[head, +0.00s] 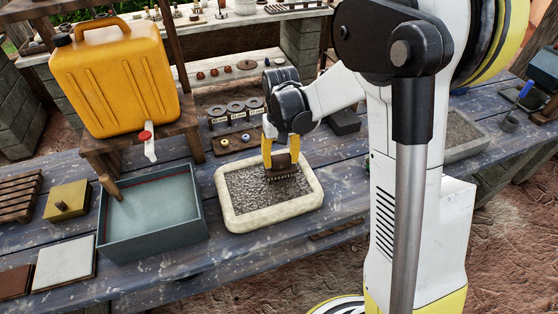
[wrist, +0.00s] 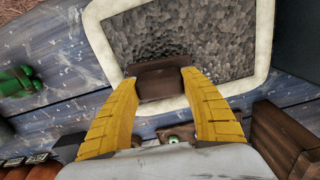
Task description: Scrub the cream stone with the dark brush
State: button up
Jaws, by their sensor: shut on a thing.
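The cream stone (head: 268,219) is a shallow block with a pale rounded rim and a rough dark grey inside, lying on the blue plank table. It also shows in the wrist view (wrist: 101,44), beyond the fingers. My gripper (head: 281,157) is over the right part of the stone, pointing down. Its yellow fingers are shut on the dark brush (head: 281,174), a brown block with dark bristles underneath. In the wrist view the brush (wrist: 160,86) sits between the two fingertips. The bristles are at or just above the grey inside; I cannot tell whether they touch.
Left of the stone stands a blue-grey basin (head: 150,241) of water with a wooden handle in it. A yellow jerrycan (head: 115,80) stands on a wooden stand behind it. Jars (head: 236,112) on a small rack stand behind the stone. A grey tray (head: 462,143) is to the right.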

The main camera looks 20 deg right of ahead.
jog(key=r+p, duration=0.1)
jog(key=r, duration=0.1)
jog(key=r+p, duration=0.2)
jog(key=r, duration=0.1)
jog(key=r+p, duration=0.2)
jog(key=r, duration=0.1)
jog(key=shift+d+r, duration=0.1)
jog(key=shift+d, duration=0.25)
